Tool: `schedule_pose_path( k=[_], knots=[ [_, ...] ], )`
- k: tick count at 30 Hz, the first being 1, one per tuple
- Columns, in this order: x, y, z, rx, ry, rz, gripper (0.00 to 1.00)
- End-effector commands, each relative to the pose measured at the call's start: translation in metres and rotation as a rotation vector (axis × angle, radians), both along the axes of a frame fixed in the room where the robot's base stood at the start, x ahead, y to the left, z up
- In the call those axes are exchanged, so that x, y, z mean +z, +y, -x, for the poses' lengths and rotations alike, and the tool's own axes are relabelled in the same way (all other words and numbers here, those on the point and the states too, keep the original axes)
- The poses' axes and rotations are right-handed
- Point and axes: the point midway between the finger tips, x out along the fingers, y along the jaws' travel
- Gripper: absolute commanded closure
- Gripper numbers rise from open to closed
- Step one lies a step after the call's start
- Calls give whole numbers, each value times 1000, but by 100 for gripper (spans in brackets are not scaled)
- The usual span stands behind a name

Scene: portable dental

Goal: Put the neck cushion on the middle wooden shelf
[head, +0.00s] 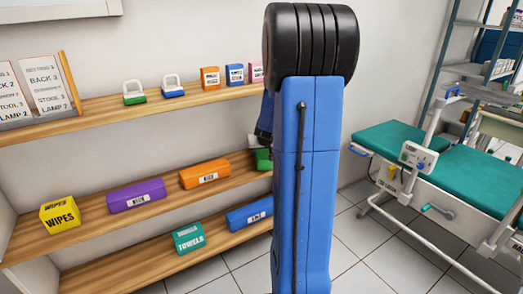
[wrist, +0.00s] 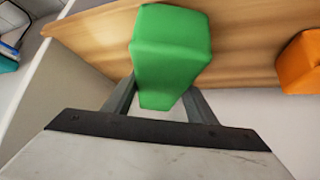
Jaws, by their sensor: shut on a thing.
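My gripper (wrist: 160,98) is shut on a green cushion (wrist: 170,50), one finger on each side of it. I take this to be the neck cushion; no label on it shows. In the head view, a small part of the green cushion (head: 263,160) shows left of my blue arm, at the right end of the middle wooden shelf (head: 95,222). The arm hides the rest of it. In the wrist view the cushion overlaps the shelf board (wrist: 240,35); I cannot tell whether it rests on it.
On the middle shelf stand a yellow wipes box (head: 60,215), a purple cushion (head: 137,196) and an orange cushion (head: 205,174), which is apart from the green one. The lower shelf holds a green towels box (head: 188,238) and a blue cushion (head: 250,215). A teal dental chair (head: 470,175) stands right.

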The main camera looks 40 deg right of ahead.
Motion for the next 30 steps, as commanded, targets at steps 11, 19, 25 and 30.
schedule_pose_path(
  k=[11,19,25,30],
  knots=[
    [-1,0,0,-1,0,-1,77],
    [-5,0,0,1,-1,0,77],
    [-8,0,-1,1,-2,-1,77],
    [-11,0,-1,1,-2,-1,77]
  ],
)
